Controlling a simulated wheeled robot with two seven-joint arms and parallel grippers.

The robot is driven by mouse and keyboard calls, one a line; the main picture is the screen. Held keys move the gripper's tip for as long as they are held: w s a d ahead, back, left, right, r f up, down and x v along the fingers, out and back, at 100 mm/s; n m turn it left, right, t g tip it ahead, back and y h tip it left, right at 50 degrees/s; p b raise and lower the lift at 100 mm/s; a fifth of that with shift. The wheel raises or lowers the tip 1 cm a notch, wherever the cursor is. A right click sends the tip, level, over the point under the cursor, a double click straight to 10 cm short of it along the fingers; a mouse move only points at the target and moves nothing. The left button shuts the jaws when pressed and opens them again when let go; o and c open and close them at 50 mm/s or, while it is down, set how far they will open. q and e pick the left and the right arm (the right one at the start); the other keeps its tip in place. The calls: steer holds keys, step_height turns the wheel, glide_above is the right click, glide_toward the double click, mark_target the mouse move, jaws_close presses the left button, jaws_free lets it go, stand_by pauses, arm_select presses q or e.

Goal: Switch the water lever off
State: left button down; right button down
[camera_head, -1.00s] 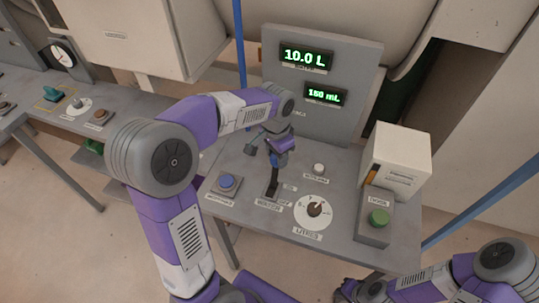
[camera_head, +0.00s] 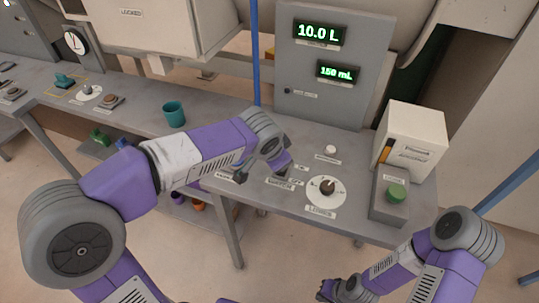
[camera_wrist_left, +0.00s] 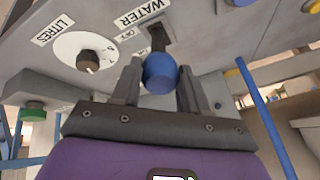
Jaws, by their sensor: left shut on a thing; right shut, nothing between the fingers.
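The water lever (camera_wrist_left: 158,42) is a dark stem with a round blue knob (camera_wrist_left: 160,74), rising from a slot beside the WATER label (camera_wrist_left: 140,12). My left gripper (camera_wrist_left: 160,82) is shut on the blue knob, with a finger on each side. In the head view the left gripper (camera_head: 281,168) is over the bench's front part, and the arm and hand hide most of the lever. Small labels sit beside the slot, too small to read surely. My right gripper (camera_head: 340,290) is shut and empty, low and in front of the bench.
The LITRES dial (camera_head: 326,188), a white button (camera_head: 330,150) and a green button (camera_head: 396,194) are right of the lever. The display panel (camera_head: 333,100) reads 10.0 L and 150 mL. A blue post (camera_head: 255,55) and a teal cup (camera_head: 173,113) stand to the left.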

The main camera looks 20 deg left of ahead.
arm_select(q)
steer(key=shift+s+f, duration=0.3)
steer(key=shift+f, duration=0.15)
steer(key=c, duration=0.6)
jaws_free()
steer(key=shift+r, duration=0.15)
steer(key=shift+s+r, duration=0.1)
steer(key=shift+r, duration=0.2)
steer(key=p+v, duration=0.2)
steer(key=v, duration=0.5)
steer(key=shift+f, duration=0.1)
